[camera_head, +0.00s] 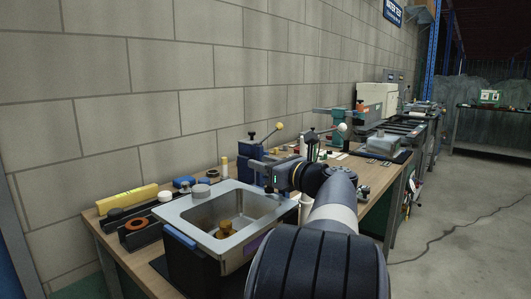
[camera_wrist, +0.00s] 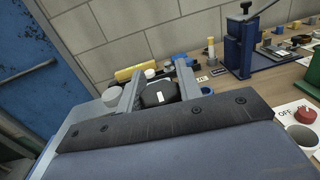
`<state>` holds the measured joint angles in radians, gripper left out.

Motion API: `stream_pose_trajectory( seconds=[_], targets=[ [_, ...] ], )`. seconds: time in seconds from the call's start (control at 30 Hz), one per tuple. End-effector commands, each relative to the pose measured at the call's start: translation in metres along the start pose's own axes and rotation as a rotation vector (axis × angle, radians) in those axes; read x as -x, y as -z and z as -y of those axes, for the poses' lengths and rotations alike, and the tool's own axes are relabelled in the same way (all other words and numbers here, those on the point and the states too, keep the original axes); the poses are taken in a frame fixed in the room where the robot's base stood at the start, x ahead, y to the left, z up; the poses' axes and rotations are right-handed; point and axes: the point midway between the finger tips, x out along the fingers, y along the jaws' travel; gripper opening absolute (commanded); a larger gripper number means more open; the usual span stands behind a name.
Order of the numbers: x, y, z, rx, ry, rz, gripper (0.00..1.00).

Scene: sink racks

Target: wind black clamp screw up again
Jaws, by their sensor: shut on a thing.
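My gripper (camera_head: 262,167) reaches in from the right over the back right of the sink. In the wrist view my gripper (camera_wrist: 160,91) has its two grey fingers either side of a dark block-like head with a white mark, which I take to be the black clamp screw (camera_wrist: 159,95). The fingers are shut on it. The screw's lower part is hidden behind the dark bolted plate in the foreground. In the head view my gripper and arm hide the screw, so its height cannot be told.
The steel sink (camera_head: 168,214) holds a brass-coloured fitting (camera_head: 228,229). A blue press (camera_wrist: 238,52) with a black knob and lever stands close beyond my gripper. A red knob (camera_wrist: 304,114) sits at the right.

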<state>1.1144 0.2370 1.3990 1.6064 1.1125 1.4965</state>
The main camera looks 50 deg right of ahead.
Motion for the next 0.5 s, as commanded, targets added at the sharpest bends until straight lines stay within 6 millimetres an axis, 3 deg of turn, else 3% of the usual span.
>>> stream_pose_trajectory(
  seconds=[0.5],
  targets=[
    [0.0007, -0.0034, -0.0072, -0.013, -0.414, -0.01, 0.11]
  ],
)
